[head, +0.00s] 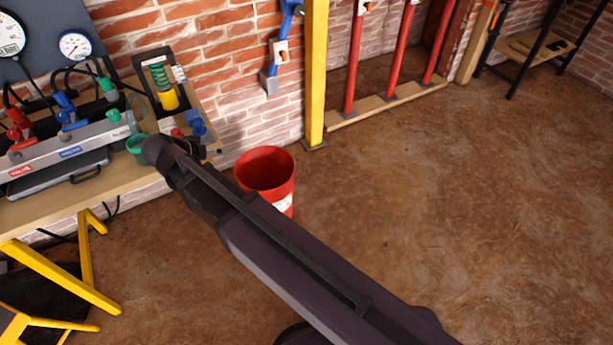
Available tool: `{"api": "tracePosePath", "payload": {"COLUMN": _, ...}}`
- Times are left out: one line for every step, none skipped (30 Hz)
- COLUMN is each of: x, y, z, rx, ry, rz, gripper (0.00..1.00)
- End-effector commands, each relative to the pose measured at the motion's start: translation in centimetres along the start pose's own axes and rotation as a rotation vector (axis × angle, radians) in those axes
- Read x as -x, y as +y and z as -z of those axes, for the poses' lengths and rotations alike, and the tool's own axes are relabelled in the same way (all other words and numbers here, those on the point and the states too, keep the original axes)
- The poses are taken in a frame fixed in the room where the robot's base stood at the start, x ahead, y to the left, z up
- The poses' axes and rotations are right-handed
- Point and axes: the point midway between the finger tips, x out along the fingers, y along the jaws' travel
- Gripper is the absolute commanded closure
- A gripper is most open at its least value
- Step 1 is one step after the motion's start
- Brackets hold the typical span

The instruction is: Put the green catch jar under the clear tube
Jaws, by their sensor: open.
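A green jar (133,144) stands at the front edge of the wooden bench, its right side hidden by the end of my arm. A pale, clear-looking tube (131,121) seems to come down at the right end of the grey valve rail, just above the green jar. It is small, and I cannot tell whether the jar is directly below it. My gripper (212,150) is open at the bench's right front edge, to the right of the green jar and apart from it. Its fingers are small and partly hidden by my arm.
Blue (196,122) and red (177,133) items sit on the bench close behind my gripper. The valve rail (70,148) fills the bench's left. A red bucket (266,170) stands on the floor. Floor at right is clear.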

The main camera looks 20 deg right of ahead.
Motion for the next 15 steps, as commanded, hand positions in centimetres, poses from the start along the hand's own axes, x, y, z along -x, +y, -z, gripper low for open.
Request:
{"api": "tracePosePath", "payload": {"x": -1.0, "y": 1.4, "z": -0.2, "rx": 0.012, "ry": -0.034, "rz": 0.0, "gripper": 0.0}}
{"api": "tracePosePath", "payload": {"x": -1.6, "y": 2.0, "z": -0.4, "rx": 0.022, "ry": -0.054, "rz": 0.002, "gripper": 0.0}}
{"api": "tracePosePath", "payload": {"x": -2.2, "y": 2.8, "z": -0.6, "rx": 0.036, "ry": -0.081, "rz": 0.006, "gripper": 0.0}}
{"api": "tracePosePath", "payload": {"x": -2.8, "y": 3.4, "z": -0.7, "rx": 0.046, "ry": -0.102, "rz": 0.009, "gripper": 0.0}}
{"api": "tracePosePath", "payload": {"x": -3.2, "y": 4.0, "z": -0.9, "rx": 0.055, "ry": -0.123, "rz": 0.014, "gripper": 0.0}}
{"api": "tracePosePath", "payload": {"x": -3.9, "y": 4.9, "z": -1.1, "rx": 0.069, "ry": -0.151, "rz": 0.021, "gripper": 0.0}}
{"api": "tracePosePath", "payload": {"x": -4.4, "y": 5.6, "z": -1.3, "rx": 0.08, "ry": -0.173, "rz": 0.027, "gripper": 0.0}}
{"api": "tracePosePath", "payload": {"x": -4.9, "y": 6.3, "z": -1.5, "rx": 0.09, "ry": -0.196, "rz": 0.034, "gripper": 0.0}}
{"api": "tracePosePath", "payload": {"x": -5.5, "y": 7.2, "z": -1.8, "rx": 0.104, "ry": -0.224, "rz": 0.045, "gripper": 0.0}}
{"api": "tracePosePath", "payload": {"x": -6.0, "y": 7.9, "z": -2.0, "rx": 0.114, "ry": -0.245, "rz": 0.054, "gripper": 0.0}}
{"api": "tracePosePath", "payload": {"x": -6.4, "y": 8.5, "z": -2.3, "rx": 0.124, "ry": -0.266, "rz": 0.064, "gripper": 0.0}}
{"api": "tracePosePath", "payload": {"x": -7.0, "y": 9.4, "z": -2.6, "rx": 0.137, "ry": -0.294, "rz": 0.079, "gripper": 0.0}}
{"api": "tracePosePath", "payload": {"x": -7.4, "y": 10.0, "z": -2.8, "rx": 0.146, "ry": -0.313, "rz": 0.09, "gripper": 0.0}}
{"api": "tracePosePath", "payload": {"x": -7.8, "y": 10.7, "z": -3.1, "rx": 0.155, "ry": -0.332, "rz": 0.103, "gripper": 0.0}}
{"api": "tracePosePath", "payload": {"x": -8.2, "y": 11.5, "z": -3.4, "rx": 0.166, "ry": -0.357, "rz": 0.12, "gripper": 0.0}}
